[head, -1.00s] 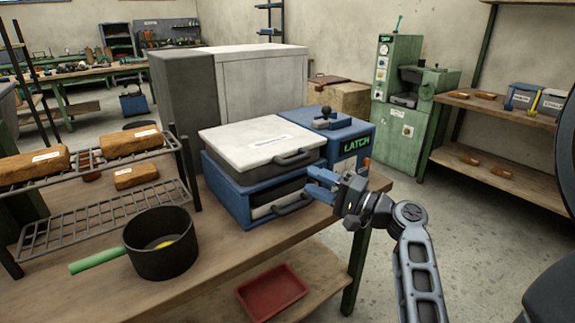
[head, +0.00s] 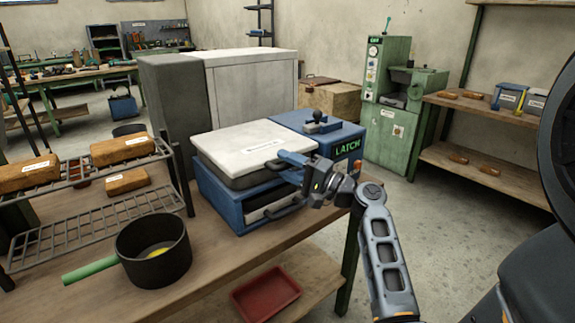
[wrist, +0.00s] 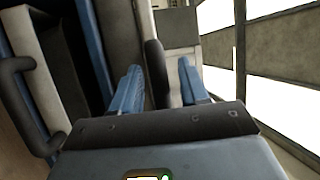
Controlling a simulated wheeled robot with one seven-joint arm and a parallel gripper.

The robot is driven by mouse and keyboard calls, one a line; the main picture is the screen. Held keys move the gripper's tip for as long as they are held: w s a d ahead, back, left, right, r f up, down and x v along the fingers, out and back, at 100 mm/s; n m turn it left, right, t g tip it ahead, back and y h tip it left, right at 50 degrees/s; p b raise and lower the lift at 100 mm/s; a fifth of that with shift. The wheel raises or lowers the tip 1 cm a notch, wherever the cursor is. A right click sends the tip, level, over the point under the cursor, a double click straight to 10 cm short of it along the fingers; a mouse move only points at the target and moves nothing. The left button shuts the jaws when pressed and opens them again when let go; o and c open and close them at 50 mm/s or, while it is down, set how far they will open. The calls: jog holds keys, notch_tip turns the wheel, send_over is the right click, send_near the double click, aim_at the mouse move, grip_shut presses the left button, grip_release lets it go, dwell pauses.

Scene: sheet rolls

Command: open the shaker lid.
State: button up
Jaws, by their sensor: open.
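The shaker is a blue box (head: 215,204) with a white-topped lid (head: 238,139), which lies flat and closed on it. A dark lid handle (wrist: 155,74) is on the lid's front side, partly hidden by my gripper in the head view. My gripper (head: 284,162) is open at this handle. In the wrist view the handle shows between the two blue fingers (wrist: 160,88), not gripped; contact is unclear. A blue unit marked LATCH (head: 347,147) with a black lever (head: 318,118) stands right of the lid.
A lower drawer handle (wrist: 18,105) is close beside my gripper. A black pan (head: 160,262) with a green handle and a wire rack (head: 120,218) with brown blocks stand left on the bench (head: 222,262). A red tray (head: 262,297) lies on the shelf below.

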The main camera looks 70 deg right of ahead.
grip_shut()
dwell(0.3)
dwell(0.3)
